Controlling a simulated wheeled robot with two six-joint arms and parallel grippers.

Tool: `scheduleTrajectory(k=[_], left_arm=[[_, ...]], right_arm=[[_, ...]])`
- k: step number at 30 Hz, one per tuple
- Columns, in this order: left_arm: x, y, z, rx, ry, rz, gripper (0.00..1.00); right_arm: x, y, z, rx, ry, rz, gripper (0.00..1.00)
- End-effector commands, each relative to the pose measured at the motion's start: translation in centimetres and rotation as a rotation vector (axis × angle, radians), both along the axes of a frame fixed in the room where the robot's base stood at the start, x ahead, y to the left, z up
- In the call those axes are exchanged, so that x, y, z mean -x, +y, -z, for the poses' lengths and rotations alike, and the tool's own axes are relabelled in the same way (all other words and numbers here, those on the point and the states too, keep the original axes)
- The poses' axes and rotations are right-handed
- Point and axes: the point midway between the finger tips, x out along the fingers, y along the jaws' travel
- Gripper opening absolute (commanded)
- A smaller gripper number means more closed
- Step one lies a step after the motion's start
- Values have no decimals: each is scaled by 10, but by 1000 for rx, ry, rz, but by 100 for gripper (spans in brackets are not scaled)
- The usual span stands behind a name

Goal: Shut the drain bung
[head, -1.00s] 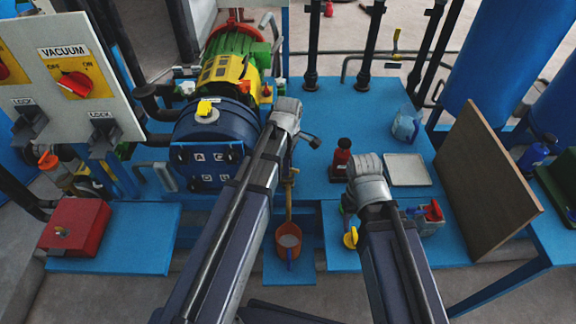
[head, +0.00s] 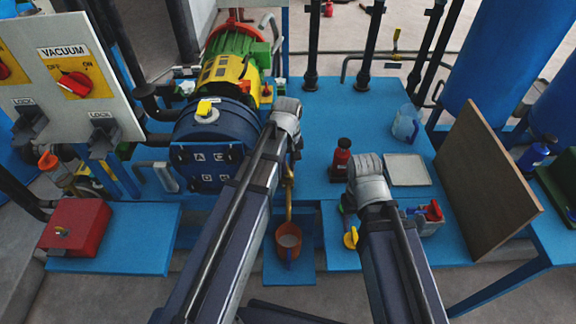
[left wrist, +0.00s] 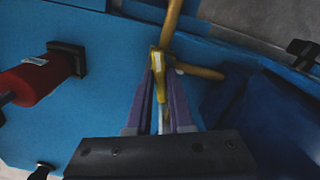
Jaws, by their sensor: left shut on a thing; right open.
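The drain is a brass pipe (head: 290,195) below the front of the blue vessel (head: 212,125), above an orange bucket (head: 289,236). In the left wrist view the brass pipe (left wrist: 200,72) has a branching fitting. My left gripper (left wrist: 160,72) has its purple fingers shut on the drain bung (left wrist: 157,60) at that fitting. How far the bung is turned or seated cannot be told. In the head view my left gripper (head: 294,150) is mostly hidden by its arm. My right gripper (head: 368,170) is open over the table's front; its wrist hides the fingers.
A red bottle (head: 341,158), a clear jug (head: 406,123) and a pale tray (head: 407,170) stand on the blue table. A brown board (head: 485,170) leans at the right. A red box (head: 75,226) and the vacuum panel (head: 70,75) are at the left.

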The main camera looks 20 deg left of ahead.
Motion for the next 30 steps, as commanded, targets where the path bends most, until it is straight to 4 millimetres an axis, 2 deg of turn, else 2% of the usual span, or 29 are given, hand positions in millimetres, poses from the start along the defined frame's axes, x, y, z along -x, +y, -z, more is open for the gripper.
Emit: scheduleTrajectory(k=[30], left_arm=[[1, 0, 0, 0, 1, 965, 0]], right_arm=[[0, 0, 0, 0, 0, 0, 50]])
